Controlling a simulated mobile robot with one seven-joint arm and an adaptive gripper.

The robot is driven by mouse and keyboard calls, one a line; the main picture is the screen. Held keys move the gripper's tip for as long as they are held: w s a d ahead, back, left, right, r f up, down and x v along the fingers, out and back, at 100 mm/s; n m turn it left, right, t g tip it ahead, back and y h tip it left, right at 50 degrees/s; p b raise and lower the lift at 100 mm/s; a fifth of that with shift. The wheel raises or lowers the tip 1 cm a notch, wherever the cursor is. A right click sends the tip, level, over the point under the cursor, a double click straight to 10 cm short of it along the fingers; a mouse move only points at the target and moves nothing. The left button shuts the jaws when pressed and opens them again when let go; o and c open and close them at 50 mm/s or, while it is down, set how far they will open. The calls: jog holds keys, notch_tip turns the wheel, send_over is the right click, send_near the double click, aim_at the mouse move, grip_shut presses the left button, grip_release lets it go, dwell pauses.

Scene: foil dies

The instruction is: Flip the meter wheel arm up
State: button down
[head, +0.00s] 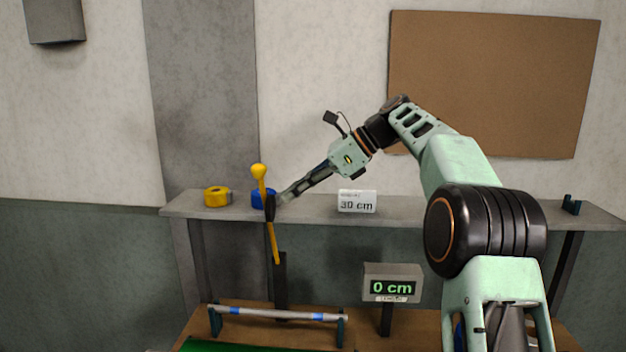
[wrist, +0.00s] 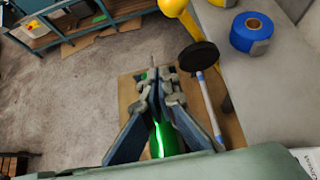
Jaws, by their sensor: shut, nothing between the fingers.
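The meter wheel arm is a yellow bar (head: 274,245) with a yellow ball knob (head: 258,171) at its top and a black wheel (head: 270,208) partway along. It stands nearly upright, leaning slightly left, on a dark post (head: 281,285). In the wrist view the knob (wrist: 173,6) is cut by the top edge and the black wheel (wrist: 198,56) lies right of my fingertips. My gripper (head: 284,198) is shut and empty, just right of the wheel in the head view. It also shows in the wrist view (wrist: 163,76). I cannot tell whether it touches the wheel.
A grey shelf (head: 420,212) behind holds a yellow tape roll (head: 214,196), a blue tape roll (wrist: 252,31) and a "30 cm" card (head: 357,201). A display (head: 392,283) reads "0 cm". A silver rod (head: 275,314) lies across stands on the wooden bench (head: 375,345).

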jog(key=shift+w+d+r, duration=0.25)
jog(key=shift+d+r, duration=0.2)
jog(key=shift+d, duration=0.25)
jog(key=shift+w+d+r, duration=0.2)
jog(key=shift+d+r, duration=0.25)
jog(key=shift+d, duration=0.3)
jog(key=shift+w+d+r, duration=0.25)
jog(key=shift+d+r, duration=0.2)
jog(key=shift+d, duration=0.25)
